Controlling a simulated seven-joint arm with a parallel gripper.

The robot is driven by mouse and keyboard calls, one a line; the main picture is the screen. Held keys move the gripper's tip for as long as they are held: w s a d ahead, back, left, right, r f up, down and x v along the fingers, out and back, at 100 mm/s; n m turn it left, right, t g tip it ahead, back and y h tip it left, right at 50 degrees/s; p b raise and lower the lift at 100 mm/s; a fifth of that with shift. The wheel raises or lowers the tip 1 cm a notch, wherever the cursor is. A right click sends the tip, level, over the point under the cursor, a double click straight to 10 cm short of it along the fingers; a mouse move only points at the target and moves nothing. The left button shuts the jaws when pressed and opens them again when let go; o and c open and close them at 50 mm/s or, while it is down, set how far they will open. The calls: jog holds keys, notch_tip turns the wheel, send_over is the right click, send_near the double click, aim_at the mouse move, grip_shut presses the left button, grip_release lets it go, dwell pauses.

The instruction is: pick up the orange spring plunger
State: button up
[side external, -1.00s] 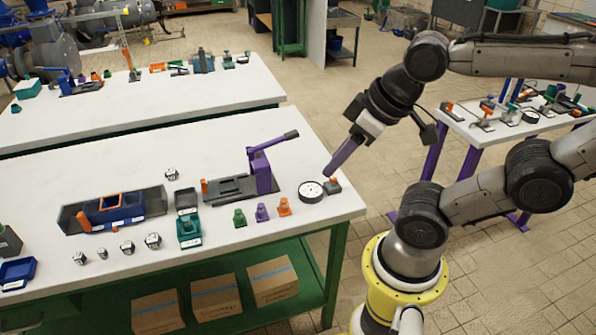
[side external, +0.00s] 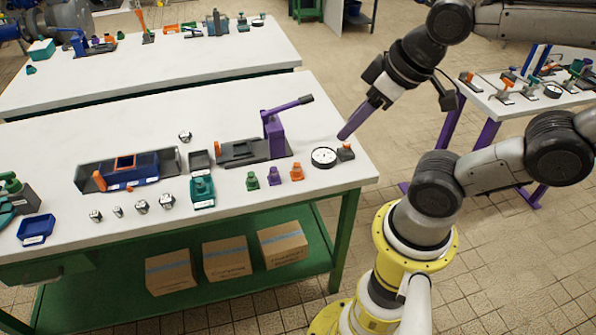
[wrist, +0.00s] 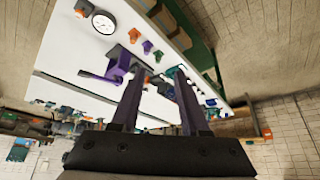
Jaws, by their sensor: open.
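The orange spring plunger (side external: 297,172) stands upright on the white bench near its front right, at the right end of a row with a purple plunger (side external: 274,176) and a green plunger (side external: 252,181). It also shows in the wrist view (wrist: 134,35), left of the purple one. My gripper (side external: 343,137) has long purple fingers, which hang above the bench's right end, beyond the dial gauge and apart from the plunger. In the wrist view, the fingers (wrist: 159,69) are spread with nothing held between them.
The dial gauge (side external: 324,157) and a small orange-topped block (side external: 346,151) lie right of the plunger. A purple-levered press (side external: 272,135) stands behind the row. The bench front edge is close to the row.

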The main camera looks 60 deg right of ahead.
dwell(0.4)
jog(key=o, duration=0.4)
jog(key=shift+c, duration=0.2)
